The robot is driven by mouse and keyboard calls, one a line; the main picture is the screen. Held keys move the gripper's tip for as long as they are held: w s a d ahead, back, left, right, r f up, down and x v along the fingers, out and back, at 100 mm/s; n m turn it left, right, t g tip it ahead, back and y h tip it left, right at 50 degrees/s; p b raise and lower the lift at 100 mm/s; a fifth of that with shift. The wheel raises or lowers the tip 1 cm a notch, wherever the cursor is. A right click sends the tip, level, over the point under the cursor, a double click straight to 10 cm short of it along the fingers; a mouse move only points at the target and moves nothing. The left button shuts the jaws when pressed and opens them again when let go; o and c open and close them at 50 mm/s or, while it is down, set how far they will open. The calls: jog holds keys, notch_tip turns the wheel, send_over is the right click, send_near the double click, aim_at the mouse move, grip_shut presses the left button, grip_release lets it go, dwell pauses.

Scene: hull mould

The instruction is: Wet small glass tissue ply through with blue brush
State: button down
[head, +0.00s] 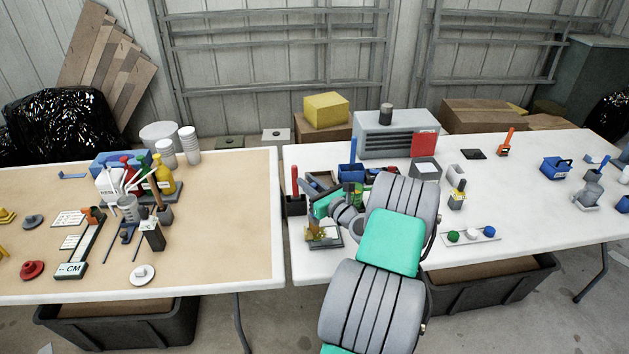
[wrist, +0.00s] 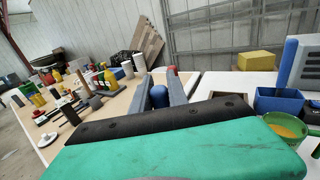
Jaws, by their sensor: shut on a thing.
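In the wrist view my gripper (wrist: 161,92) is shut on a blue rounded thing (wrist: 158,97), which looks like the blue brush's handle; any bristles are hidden. In the head view my gripper (head: 308,188) is over the left part of the white table, partly hidden by my arm. Another upright blue handle (head: 352,149) stands at a blue pot (head: 350,171), also seen in the wrist view (wrist: 280,101). A green bowl (wrist: 285,127) with yellow contents is beside that pot. I cannot make out the small glass tissue ply.
A red-handled tool (head: 295,178) stands in a dark holder close to my gripper. A small tray (head: 323,237) with yellowish pieces lies near the table's front edge. A grey box unit (head: 395,135) stands behind. The tan table (head: 215,255) at left has bare room in front.

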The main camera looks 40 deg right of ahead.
jog(key=shift+f+b, duration=0.45)
jog(key=shift+f, duration=0.3)
dwell(0.5)
jog(key=s+d+b, duration=0.1)
jog(key=s+d, duration=0.3)
jog(key=d, duration=0.2)
jog(key=shift+s+d, duration=0.25)
jog(key=shift+d, duration=0.05)
notch_tip(320, 180, up, 7)
jog(key=p, duration=0.5)
jog(key=shift+p, duration=0.4)
jog(key=shift+r, duration=0.1)
